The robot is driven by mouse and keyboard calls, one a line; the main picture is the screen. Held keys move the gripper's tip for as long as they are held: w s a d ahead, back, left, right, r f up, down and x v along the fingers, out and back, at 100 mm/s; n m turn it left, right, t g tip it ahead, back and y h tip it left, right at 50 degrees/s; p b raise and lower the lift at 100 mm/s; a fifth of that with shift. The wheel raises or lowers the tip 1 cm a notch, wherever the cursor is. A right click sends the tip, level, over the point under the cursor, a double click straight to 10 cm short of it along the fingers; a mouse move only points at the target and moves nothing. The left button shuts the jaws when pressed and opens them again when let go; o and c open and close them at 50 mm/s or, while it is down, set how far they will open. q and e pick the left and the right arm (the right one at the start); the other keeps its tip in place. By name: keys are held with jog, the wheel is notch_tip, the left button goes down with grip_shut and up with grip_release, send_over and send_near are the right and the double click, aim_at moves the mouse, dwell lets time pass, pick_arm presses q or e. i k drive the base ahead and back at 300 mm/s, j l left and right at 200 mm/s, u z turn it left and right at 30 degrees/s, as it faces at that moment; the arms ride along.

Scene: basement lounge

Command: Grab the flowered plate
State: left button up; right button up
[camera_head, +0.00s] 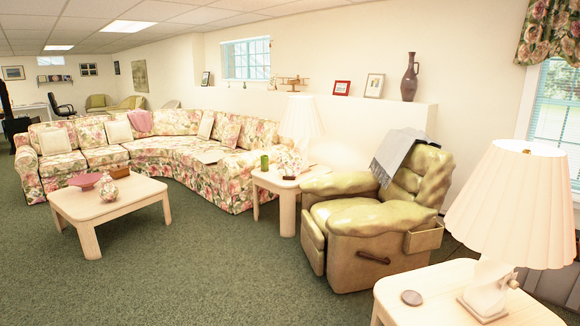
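I cannot pick out a plate with a clear flower pattern from here. On the low pale coffee table (125,207) at the left stand a wide pinkish-red dish (85,180), a small rounded patterned jar (109,188) and a reddish bowl (119,171). They are small in the picture, and any flower pattern on the dish is too small to tell. A small round brownish disc (411,297) lies on the near side table (440,290) at the lower right; its pattern is also unclear. Neither of my grippers is in view.
A flowered sectional sofa (170,150) curves behind the coffee table. A side table (270,181) with a lamp, a green can (264,162) and flowers stands mid-room. A green recliner (370,215) and a large lamp (505,205) fill the right. Green carpet (190,265) in front is clear.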

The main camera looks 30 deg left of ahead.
aim_at(289, 162)
jog(key=i+j+u, duration=0.8)
jog(key=i, duration=0.5)
jog(key=i+u, duration=0.4)
jog(key=i, duration=0.25)
jog(key=i+u, duration=0.4)
jog(key=i, duration=0.3)
jog(key=i+j, duration=0.15)
jog(key=i, duration=0.95)
jog(key=i+j+u, duration=0.1)
jog(key=i, duration=1.05)
jog(key=i+z, duration=0.9)
jog(key=i+j+z, duration=0.25)
jog(key=i+z, duration=0.25)
jog(key=i+j+z, duration=0.25)
jog(key=j+z, duration=0.2)
jog(key=l, duration=0.1)
